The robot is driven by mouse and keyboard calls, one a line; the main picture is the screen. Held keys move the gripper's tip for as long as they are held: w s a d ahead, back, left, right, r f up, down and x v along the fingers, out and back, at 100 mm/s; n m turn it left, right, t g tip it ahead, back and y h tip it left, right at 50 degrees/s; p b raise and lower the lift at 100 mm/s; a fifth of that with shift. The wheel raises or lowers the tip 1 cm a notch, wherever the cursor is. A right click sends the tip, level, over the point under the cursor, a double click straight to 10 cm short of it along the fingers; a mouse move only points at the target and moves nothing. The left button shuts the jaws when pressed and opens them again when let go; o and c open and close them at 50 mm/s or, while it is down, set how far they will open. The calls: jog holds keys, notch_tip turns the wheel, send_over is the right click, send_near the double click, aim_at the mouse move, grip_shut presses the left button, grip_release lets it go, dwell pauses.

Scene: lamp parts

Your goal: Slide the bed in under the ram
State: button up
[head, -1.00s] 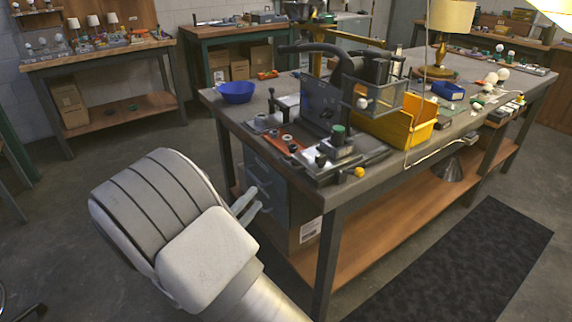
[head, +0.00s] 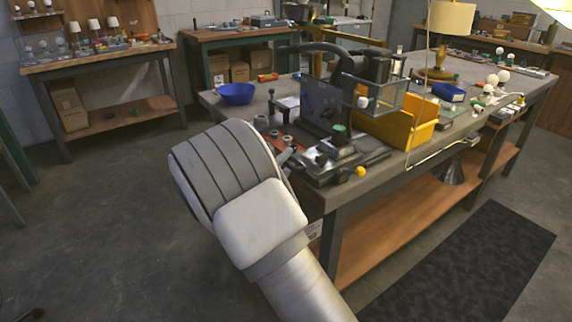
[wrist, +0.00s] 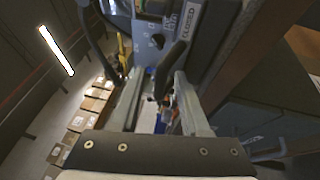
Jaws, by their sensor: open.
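The press (head: 322,98) stands on the near end of the workbench, a dark upright plate with a curved black lever above. Its low base, which looks like the bed (head: 332,160), carries a green-topped knob (head: 339,132). I cannot clearly make out the ram. My gripper (wrist: 159,76) is open in the wrist view, its two long fingers pointing toward the press. A dark handle (wrist: 173,62) shows between and beyond the fingertips; I cannot tell whether they touch it. In the head view my arm hides most of the gripper; a fingertip shows beside the bed's left end.
A panel marked CLOSED (wrist: 190,20) shows in the wrist view. Open floor lies left of the bench.

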jog(key=shift+c, duration=0.2)
grip_shut()
dwell(1.2)
